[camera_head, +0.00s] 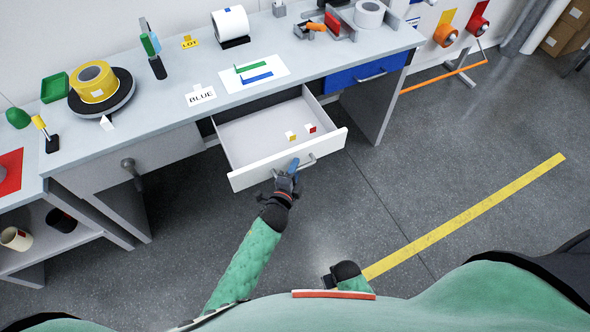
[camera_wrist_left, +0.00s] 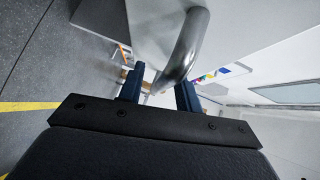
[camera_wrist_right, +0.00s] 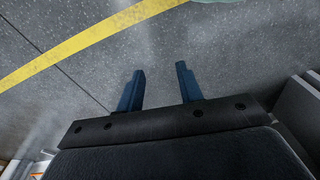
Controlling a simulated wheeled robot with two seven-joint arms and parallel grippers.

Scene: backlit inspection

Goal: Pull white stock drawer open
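The white stock drawer (camera_head: 250,170) is pulled well out from under the bench in the head view, with its inside showing. Its metal bar handle (camera_head: 308,161) is on the front panel. My left gripper (camera_head: 293,170) is at the handle's left part. In the left wrist view the curved handle (camera_wrist_left: 186,45) runs down between the two spread blue fingers (camera_wrist_left: 160,92), which look open with gaps beside the bar. My right gripper (camera_wrist_right: 158,88) is open and empty above the floor; it also shows low in the head view (camera_head: 328,281).
The drawer holds a small yellow-and-white item (camera_head: 290,136) and a red-and-white one (camera_head: 311,129). A blue drawer (camera_head: 362,74) is shut to the right, a grey front (camera_head: 130,165) to the left. The floor ahead of the drawer is clear, with a yellow stripe (camera_head: 465,217).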

